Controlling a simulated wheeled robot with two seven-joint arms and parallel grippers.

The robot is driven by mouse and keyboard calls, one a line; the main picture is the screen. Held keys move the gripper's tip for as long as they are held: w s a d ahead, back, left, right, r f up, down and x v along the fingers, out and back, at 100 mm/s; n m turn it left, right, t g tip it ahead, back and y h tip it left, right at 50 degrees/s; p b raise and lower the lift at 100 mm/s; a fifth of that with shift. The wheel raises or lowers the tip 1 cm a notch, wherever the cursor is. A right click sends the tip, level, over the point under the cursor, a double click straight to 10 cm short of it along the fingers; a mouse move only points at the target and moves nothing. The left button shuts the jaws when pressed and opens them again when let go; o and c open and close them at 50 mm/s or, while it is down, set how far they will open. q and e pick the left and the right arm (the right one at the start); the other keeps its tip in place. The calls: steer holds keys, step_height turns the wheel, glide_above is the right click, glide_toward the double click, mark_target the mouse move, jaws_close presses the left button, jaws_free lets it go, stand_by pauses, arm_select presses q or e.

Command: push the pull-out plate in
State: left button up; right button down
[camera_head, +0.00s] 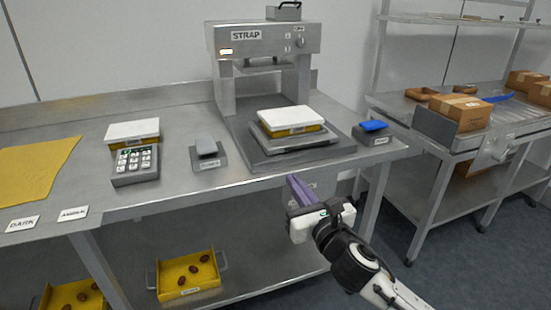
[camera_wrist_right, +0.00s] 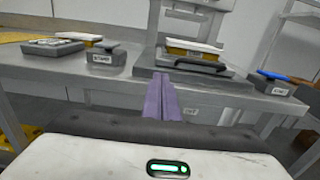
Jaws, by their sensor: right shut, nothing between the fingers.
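The pull-out plate (camera_head: 299,145) is a grey plate at the foot of the strapping machine (camera_head: 264,40). A yellow box with a white top (camera_head: 291,121) lies on it. In the right wrist view the plate's dark front handle (camera_wrist_right: 200,65) shows below the box (camera_wrist_right: 193,49). The plate sits out in front of the machine's upright posts. My right gripper (camera_head: 293,180), with purple fingers, is shut and empty. It is in front of the table edge, below and apart from the plate. It also shows in the right wrist view (camera_wrist_right: 161,80). My left gripper is not in view.
A grey block (camera_head: 207,152) stands left of the machine, and a blue-topped block (camera_head: 371,132) right of it. A keypad (camera_head: 135,166) and another white-topped box (camera_head: 131,131) are further left. Yellow trays (camera_head: 188,272) sit on the lower shelf. Cardboard boxes (camera_head: 460,110) lie right.

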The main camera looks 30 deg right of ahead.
mark_target(271, 151)
steer(key=x, duration=1.3)
steer(key=shift+w+a, duration=0.1)
